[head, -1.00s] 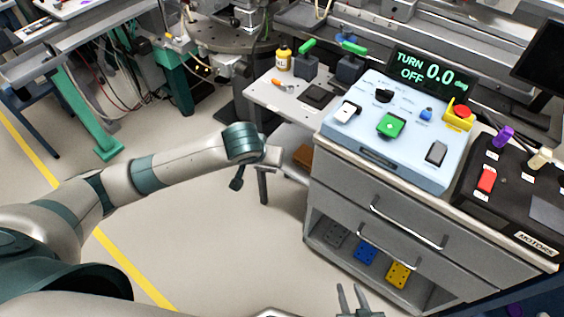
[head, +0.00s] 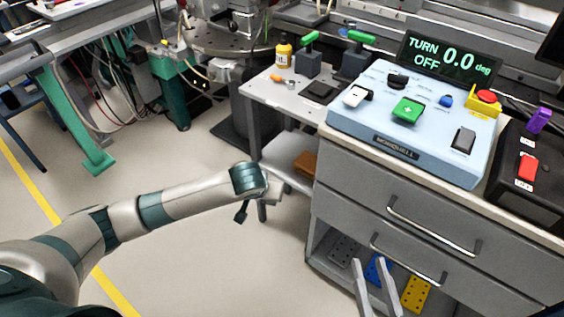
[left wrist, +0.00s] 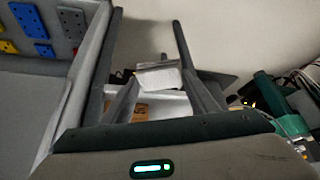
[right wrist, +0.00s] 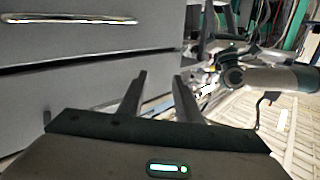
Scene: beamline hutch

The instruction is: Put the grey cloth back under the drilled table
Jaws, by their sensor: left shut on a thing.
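A pale grey folded piece, which looks like the grey cloth (left wrist: 160,78), sits between the fingertips of my left gripper (left wrist: 158,72), which is shut on it. In the head view my left arm reaches to the front of the small side table, and its fingers are hardly visible there. A round drilled table (head: 205,42) stands at the back; the frames do not settle whether this is the one named. My right gripper (head: 371,262) is open and empty in front of the drawer cabinet; its parted fingers also show in the right wrist view (right wrist: 158,78).
The grey drawer cabinet (head: 350,175) with a control box (head: 400,140) stands right.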

